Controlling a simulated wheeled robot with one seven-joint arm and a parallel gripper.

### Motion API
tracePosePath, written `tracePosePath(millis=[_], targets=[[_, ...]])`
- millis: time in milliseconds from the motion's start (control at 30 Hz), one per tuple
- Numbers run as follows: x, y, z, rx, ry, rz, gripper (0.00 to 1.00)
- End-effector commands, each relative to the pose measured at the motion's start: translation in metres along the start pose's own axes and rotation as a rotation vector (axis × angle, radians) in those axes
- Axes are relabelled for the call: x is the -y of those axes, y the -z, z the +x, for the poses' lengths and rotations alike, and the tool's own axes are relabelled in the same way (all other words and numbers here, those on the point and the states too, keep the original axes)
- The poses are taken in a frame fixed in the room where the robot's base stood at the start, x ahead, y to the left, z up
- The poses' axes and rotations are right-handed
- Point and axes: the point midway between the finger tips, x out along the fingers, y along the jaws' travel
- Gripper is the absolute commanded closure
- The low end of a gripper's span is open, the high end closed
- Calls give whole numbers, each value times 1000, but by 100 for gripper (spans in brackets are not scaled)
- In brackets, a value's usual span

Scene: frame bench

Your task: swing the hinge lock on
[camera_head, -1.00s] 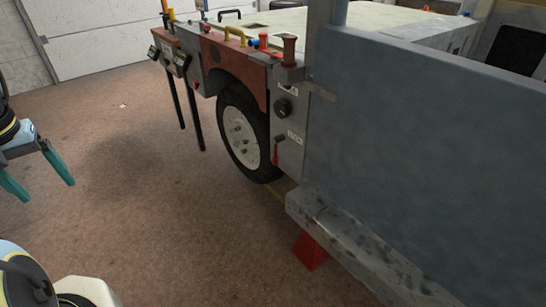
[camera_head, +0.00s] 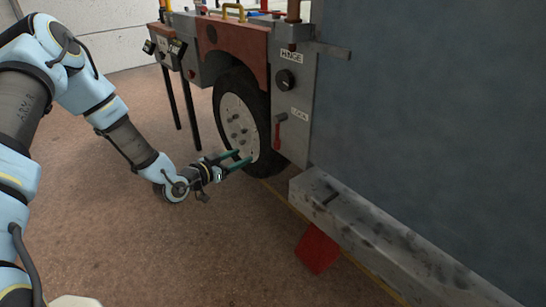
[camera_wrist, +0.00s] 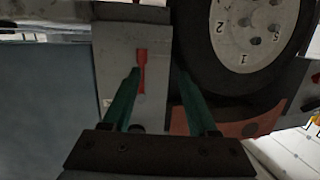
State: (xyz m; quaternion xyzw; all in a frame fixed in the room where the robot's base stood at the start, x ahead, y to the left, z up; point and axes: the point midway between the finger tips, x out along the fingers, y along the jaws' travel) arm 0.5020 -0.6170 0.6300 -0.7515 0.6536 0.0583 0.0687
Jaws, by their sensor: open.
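The hinge lock appears as a small red lever (camera_head: 277,132) on a grey panel (camera_head: 296,145) beside the wheel, below a white label that seems to read LOCK (camera_head: 299,114). In the head view the lever hangs down, close to vertical. My gripper (camera_head: 244,157) is open and empty, its green fingers in front of the wheel, left of and a little lower than the lever. The wrist view looks upside down. There the lever (camera_wrist: 141,72) shows between the fingers of my gripper (camera_wrist: 158,78), close to one finger. I cannot tell any contact.
A black knob (camera_head: 285,80) and a HINGE label (camera_head: 291,57) sit above the lever. The tyre (camera_head: 263,115) is left of the panel. A large blue-grey panel (camera_head: 420,120), a grey beam (camera_head: 370,235) and a red block (camera_head: 317,249) lie to the right. Floor at lower left is clear.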

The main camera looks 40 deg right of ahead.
Motion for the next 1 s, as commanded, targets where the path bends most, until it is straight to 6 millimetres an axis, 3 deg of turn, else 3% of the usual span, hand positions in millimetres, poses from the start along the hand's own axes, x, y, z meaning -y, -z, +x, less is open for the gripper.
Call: tracePosePath(millis=[33, 200, 367, 800, 1000], targets=[[-13, -10, 9, -53, -16, -9, 41], [-32, -8, 19, -166, -38, -17, 41], [-35, -4, 30, -184, -41, -17, 41], [-38, 10, 104, -181, -39, -17, 41], [-38, 12, 122, -179, -38, -18, 41]])
